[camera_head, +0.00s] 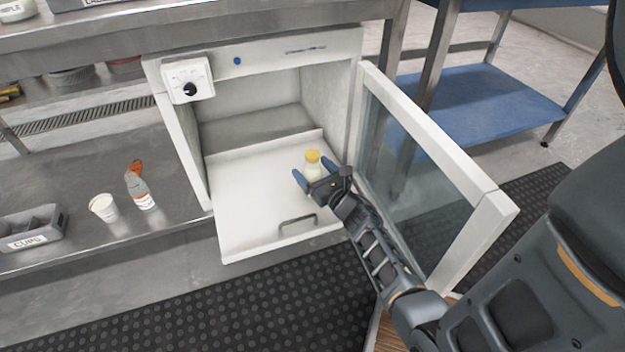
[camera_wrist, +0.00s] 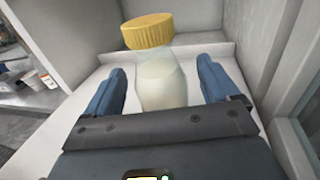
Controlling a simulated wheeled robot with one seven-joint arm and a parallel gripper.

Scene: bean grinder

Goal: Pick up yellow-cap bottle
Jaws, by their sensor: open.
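The yellow-cap bottle (camera_head: 313,170) stands upright on the white pulled-out tray (camera_head: 245,200) of the white cabinet. Its body is clear with pale contents. In the wrist view the bottle (camera_wrist: 160,82) is between the two blue fingers of my gripper (camera_wrist: 160,85), with a visible gap on each side. In the head view my gripper (camera_head: 314,178) is open at the bottle, its fingers on either side of it. The bottle's lower part is partly hidden by my gripper in both views.
The cabinet's glass door (camera_head: 425,165) stands open to the right of my arm. A metal handle (camera_head: 297,223) is on the tray front. A white cup (camera_head: 104,208), an orange-topped bottle (camera_head: 140,188) and a grey cups bin (camera_head: 32,228) stand on the shelf at left.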

